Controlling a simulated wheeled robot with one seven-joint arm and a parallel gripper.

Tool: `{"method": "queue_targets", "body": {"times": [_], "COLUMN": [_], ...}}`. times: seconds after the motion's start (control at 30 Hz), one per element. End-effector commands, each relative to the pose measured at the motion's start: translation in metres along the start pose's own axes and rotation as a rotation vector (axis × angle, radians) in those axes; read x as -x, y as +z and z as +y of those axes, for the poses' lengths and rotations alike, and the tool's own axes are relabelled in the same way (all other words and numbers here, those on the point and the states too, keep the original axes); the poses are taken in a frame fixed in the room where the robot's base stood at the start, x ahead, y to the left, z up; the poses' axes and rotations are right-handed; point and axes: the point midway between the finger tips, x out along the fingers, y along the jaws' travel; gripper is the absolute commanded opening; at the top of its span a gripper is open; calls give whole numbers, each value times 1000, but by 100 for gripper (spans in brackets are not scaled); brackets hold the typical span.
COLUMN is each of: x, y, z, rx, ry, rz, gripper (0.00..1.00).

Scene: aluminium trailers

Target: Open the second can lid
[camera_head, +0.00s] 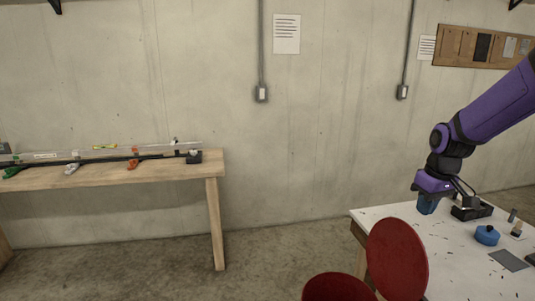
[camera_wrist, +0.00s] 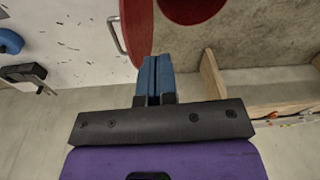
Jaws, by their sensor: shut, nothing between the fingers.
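A round red lid (camera_head: 397,260) stands steeply tilted at the front edge of the white table in the head view. A second round red shape (camera_head: 337,287) is lower left of it, cut off by the frame; I cannot tell whether it is a lid or a can top. In the wrist view a red panel (camera_wrist: 136,28) with a silver handle is at the top, and a darker red round part (camera_wrist: 190,8) is right of it. My gripper (camera_head: 427,205) is above the table's left back corner, its blue fingers (camera_wrist: 157,78) together and empty, apart from the red lid.
The white table (camera_head: 450,265) holds a blue round object (camera_head: 487,235), a black box (camera_head: 471,210), a dark flat pad (camera_head: 508,260) and small bottles. The floor between is clear.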

Motion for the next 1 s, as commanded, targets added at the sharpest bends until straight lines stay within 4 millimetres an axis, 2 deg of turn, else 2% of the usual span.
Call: {"method": "queue_targets", "body": {"times": [0.1, 0.47, 0.7, 1.0], "x": [21, 78, 114, 148], "y": [9, 46, 79, 128], "z": [-19, -70, -103, -138], "rx": [-11, -77, -130, -201], "ry": [55, 179, 227, 230], "rz": [-9, 21, 82, 188], "gripper": [0, 0, 0, 0]}}
